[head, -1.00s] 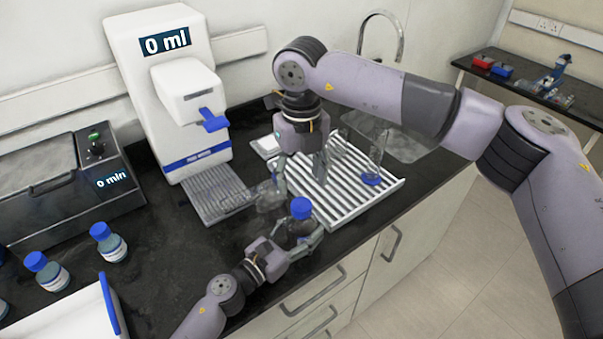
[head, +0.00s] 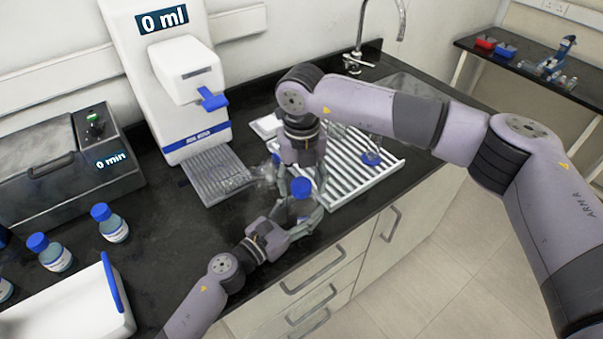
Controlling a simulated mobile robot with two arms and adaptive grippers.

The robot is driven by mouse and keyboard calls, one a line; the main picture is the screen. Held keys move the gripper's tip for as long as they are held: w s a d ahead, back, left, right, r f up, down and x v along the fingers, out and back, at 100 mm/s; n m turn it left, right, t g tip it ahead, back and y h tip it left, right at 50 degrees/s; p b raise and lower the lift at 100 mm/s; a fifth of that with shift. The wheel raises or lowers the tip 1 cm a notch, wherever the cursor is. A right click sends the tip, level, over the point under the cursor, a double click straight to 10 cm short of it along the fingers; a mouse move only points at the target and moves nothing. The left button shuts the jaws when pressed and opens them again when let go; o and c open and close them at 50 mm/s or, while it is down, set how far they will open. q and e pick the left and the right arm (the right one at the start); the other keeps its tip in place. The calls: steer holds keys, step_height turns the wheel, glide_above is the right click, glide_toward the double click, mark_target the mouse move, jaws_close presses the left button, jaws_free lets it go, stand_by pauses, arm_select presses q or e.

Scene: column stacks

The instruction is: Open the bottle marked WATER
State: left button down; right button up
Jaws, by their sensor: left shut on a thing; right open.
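A clear bottle (head: 301,211) with a blue cap (head: 301,188) stands upright near the counter's front edge, by the drying rack. Its label is not readable. My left gripper (head: 304,220) is shut on the bottle's body from the lower left. My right gripper (head: 298,182) points down just behind and above the cap, with its fingers open. The fingers look close to the cap, but I cannot tell whether they touch it.
The white drying rack (head: 372,183) lies right of the grippers. A white dispenser (head: 165,85) reading 0 ml stands behind, with clear glassware (head: 247,180) by its tray. Several blue-capped bottles (head: 110,224) and a white container (head: 70,305) are at left.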

steer(key=shift+c, duration=0.5)
steer(key=c, duration=1.1)
steer(key=n, duration=0.4)
steer(key=shift+n, duration=0.3)
steer(key=shift+c, duration=0.4)
steer(key=n, duration=0.4)
steer(key=shift+n, duration=0.4)
steer(key=shift+r, duration=0.25)
steer(key=shift+r, duration=0.9)
steer(key=shift+r, duration=0.1)
